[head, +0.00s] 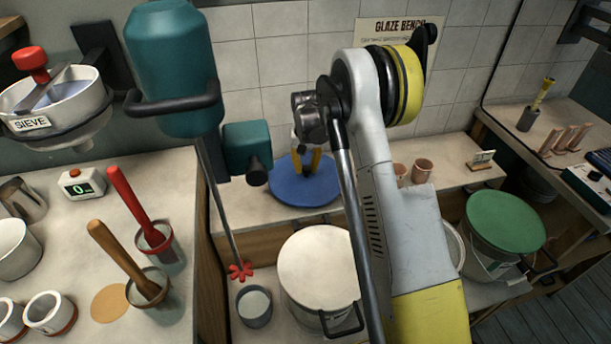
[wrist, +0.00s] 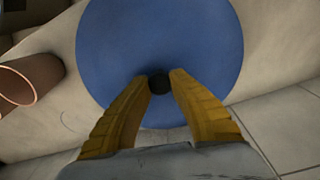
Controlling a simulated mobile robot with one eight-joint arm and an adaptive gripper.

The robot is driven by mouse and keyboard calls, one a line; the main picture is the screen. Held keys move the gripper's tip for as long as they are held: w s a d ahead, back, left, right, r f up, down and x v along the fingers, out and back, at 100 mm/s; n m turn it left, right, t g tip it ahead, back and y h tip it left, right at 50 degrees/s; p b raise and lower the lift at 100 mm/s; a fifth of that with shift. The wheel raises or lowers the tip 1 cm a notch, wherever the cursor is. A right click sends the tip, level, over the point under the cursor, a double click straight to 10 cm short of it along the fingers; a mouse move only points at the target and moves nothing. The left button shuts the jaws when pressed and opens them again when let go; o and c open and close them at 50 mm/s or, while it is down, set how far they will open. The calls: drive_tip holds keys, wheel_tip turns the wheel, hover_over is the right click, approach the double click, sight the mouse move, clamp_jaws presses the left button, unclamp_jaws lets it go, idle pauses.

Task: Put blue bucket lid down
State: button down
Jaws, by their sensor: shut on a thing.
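The blue bucket lid (head: 291,189) is a round blue disc at the back bench by the tiled wall in the head view. My gripper (head: 306,168) is over it with yellow fingers pointing down. In the wrist view the blue lid (wrist: 205,45) fills the middle, and my gripper (wrist: 159,82) is shut on its small dark knob (wrist: 158,90). The lid looks level. I cannot tell whether its underside touches the bench. My arm hides part of the area to the right of the lid.
Terracotta cups (head: 422,170) stand right of the lid, behind my arm; one cup (wrist: 30,80) shows in the wrist view. A white-topped bucket (head: 318,262) and a green-lidded bucket (head: 505,222) stand in front. A teal mixer (head: 172,70) hangs to the left. The bench (head: 455,178) has bare room farther right.

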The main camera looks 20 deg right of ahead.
wheel_tip(320, 180, down, 2)
drive_tip(key=shift+f, duration=0.15)
drive_tip(key=c, duration=1.3)
unclamp_jaws()
drive_tip(key=shift+b, duration=0.3)
